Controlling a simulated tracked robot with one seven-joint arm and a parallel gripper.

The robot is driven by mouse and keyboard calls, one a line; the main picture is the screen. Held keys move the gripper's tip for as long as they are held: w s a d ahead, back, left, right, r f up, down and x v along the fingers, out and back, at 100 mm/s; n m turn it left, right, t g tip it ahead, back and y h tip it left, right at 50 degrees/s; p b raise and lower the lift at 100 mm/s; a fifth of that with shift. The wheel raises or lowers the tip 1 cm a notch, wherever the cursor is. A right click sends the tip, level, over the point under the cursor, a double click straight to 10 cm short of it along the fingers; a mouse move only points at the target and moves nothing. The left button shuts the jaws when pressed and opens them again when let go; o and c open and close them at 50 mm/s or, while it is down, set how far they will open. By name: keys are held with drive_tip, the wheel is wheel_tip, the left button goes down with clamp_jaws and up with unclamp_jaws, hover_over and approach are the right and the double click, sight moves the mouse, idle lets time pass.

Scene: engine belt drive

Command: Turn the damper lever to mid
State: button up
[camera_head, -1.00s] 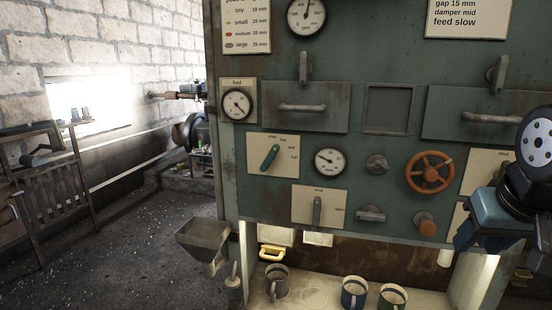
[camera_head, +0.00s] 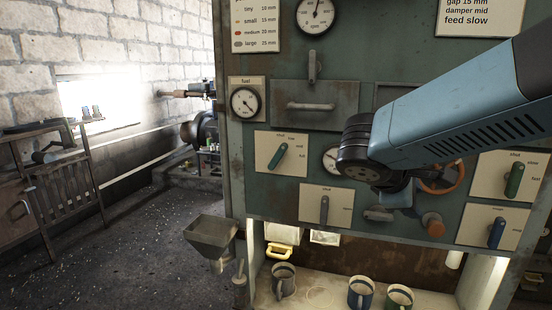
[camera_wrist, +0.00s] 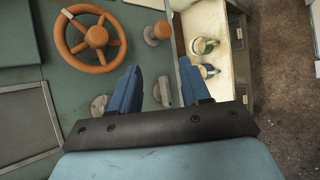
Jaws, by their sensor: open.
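The green lever (camera_head: 278,157) is on a cream plate (camera_head: 262,142) at the left of the panel in the head view. It leans up and to the right, and one small mark beside it seems to read mid. The plate's name is not readable. My gripper (camera_wrist: 160,65) is open and empty in the wrist view, its two blue fingers apart near the grey handles of the panel. In the head view it hangs in front of the panel, right of the lever and apart from it, largely hidden by my wrist. The lever is outside the wrist view.
A grey lever (camera_head: 324,209) stands below on its own plate. An orange wheel (camera_head: 447,180) and orange knob (camera_head: 433,225) are near my wrist. At right are another green lever (camera_head: 514,180) and a blue lever (camera_head: 496,233). Mugs (camera_head: 361,292) stand on the shelf below.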

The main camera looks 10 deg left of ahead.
drive_tip(key=w+a+n+t, duration=0.3)
drive_tip(key=a+n, duration=0.1)
drive_tip(key=a, duration=0.4)
drive_tip(key=n+t+y, duration=0.6)
drive_tip(key=n+t, duration=0.2)
drive_tip(key=n, duration=0.3)
approach(277, 157)
drive_tip(key=w, duration=0.6)
drive_tip(key=w+d, duration=0.1)
drive_tip(key=w, duration=0.2)
drive_tip(key=shift+w, duration=0.25)
drive_tip(key=shift+c, duration=0.2)
clamp_jaws()
drive_tip(key=shift+a, duration=0.15)
